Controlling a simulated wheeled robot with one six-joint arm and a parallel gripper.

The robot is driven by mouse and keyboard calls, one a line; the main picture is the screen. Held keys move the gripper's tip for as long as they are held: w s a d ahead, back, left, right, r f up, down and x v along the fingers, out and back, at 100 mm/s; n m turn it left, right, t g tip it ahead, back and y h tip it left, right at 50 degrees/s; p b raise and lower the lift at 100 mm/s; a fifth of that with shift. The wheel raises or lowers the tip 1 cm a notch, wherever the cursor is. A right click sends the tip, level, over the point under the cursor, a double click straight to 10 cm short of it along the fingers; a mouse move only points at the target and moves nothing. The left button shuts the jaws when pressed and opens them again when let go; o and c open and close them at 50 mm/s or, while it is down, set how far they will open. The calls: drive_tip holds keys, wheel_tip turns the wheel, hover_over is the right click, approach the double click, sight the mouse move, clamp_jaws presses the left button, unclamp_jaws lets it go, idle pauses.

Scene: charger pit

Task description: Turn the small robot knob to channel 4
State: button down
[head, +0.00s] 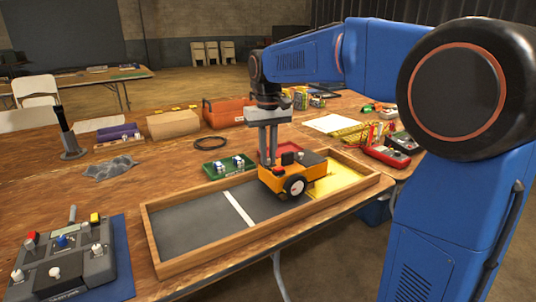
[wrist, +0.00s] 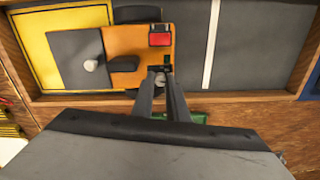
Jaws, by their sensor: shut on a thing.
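The small orange robot (head: 281,178) stands in a wood-framed tray (head: 170,262), at the edge of its yellow area. In the wrist view the small robot (wrist: 128,42) shows a dark plate with a white round post (wrist: 91,66), a black raised block and a red patch (wrist: 160,40). My gripper (wrist: 160,76) points down at the robot's edge, its fingers close together on a small grey knob (wrist: 160,80). In the head view my gripper (head: 268,162) is at the robot's back side. The fingers partly hide the knob, and its channel marks cannot be read.
A green board (head: 229,166) with white parts lies just behind the tray. A grey control box (head: 65,262) with a joystick sits on a blue mat at front left. A red toolbox (head: 228,111) stands farther back. The tray's dark left part is clear.

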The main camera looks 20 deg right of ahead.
sight(269, 159)
drive_tip(key=shift+m, duration=0.5)
drive_tip(key=c, duration=1.7)
unclamp_jaws()
drive_tip(key=shift+c, duration=0.2)
wheel_tip(269, 159, up, 17)
drive_tip(key=shift+r, duration=0.2)
drive_tip(key=shift+s, duration=0.1)
